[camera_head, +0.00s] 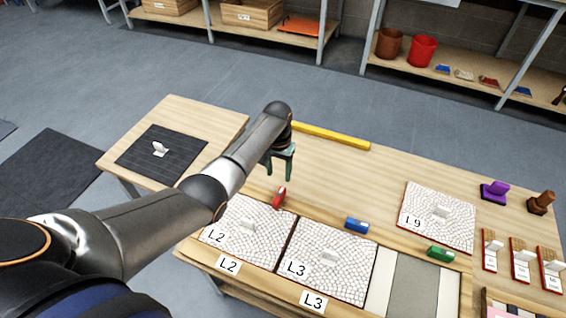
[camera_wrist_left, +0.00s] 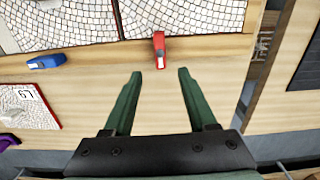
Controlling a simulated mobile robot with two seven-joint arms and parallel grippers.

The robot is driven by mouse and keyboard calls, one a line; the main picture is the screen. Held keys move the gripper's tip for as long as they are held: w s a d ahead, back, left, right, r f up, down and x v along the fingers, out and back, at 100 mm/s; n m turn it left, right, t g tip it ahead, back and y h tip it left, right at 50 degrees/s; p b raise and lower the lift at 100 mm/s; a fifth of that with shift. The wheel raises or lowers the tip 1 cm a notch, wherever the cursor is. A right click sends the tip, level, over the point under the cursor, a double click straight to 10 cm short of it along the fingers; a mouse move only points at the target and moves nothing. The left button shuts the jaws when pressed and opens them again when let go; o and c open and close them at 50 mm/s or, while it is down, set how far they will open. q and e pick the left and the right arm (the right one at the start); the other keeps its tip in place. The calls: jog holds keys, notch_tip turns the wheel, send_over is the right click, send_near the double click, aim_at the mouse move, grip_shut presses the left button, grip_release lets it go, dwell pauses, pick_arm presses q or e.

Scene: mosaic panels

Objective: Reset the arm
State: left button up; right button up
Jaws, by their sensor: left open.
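My left arm reaches in from the left in the head view. Its green-fingered left gripper (camera_head: 280,174) is open and empty above the wooden table (camera_head: 335,165). In the left wrist view the two fingers (camera_wrist_left: 160,74) are spread apart, with bare wood between them. A small red object (camera_head: 279,197) lies just beyond the fingertips, apart from them; it also shows in the left wrist view (camera_wrist_left: 159,50). My right gripper is in neither view.
Mosaic panels L2 (camera_head: 260,215) and L3 (camera_head: 345,250) lie along the near side. Panel L9 (camera_head: 425,235) is at right. A blue object (camera_head: 357,225) and a green object (camera_head: 440,252) lie near them. A yellow bar (camera_head: 330,135) lies along the far edge. The table's middle is clear.

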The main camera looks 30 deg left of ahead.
pick_arm(q)
jog(key=s+f, duration=0.1)
jog(key=f, duration=0.1)
jog(key=s+d+f+t+p, duration=0.1)
jog(key=s+f, duration=0.1)
jog(key=s+f+m+t+p, duration=0.1)
jog(key=s+f, duration=0.1)
jog(key=shift+s+d+f, duration=0.1)
jog(key=shift+d+f, duration=0.05)
jog(key=shift+f, duration=0.05)
jog(key=s+t, duration=0.1)
jog(key=s, duration=0.1)
jog(key=s+d+f+p, duration=0.1)
jog(key=s, duration=0.1)
jog(key=s+d+t+p, duration=0.1)
jog(key=s, duration=0.1)
jog(key=shift+s+d+f+m+t, duration=0.25)
jog(key=shift+s+f+m+t, duration=0.05)
jog(key=shift+s+f+m, duration=0.1)
jog(key=s+d+r+t+h+p, duration=0.1)
jog(key=s+d+r+t, duration=0.1)
jog(key=s+r, duration=0.3)
jog(key=s+d+r+m+t+h+p, duration=0.1)
jog(key=s+d+r, duration=0.3)
jog(key=s, duration=0.5)
jog(key=shift+s+r+t+p, duration=0.25)
jog(key=shift+r+t+p, duration=0.35)
jog(key=shift+t, duration=0.2)
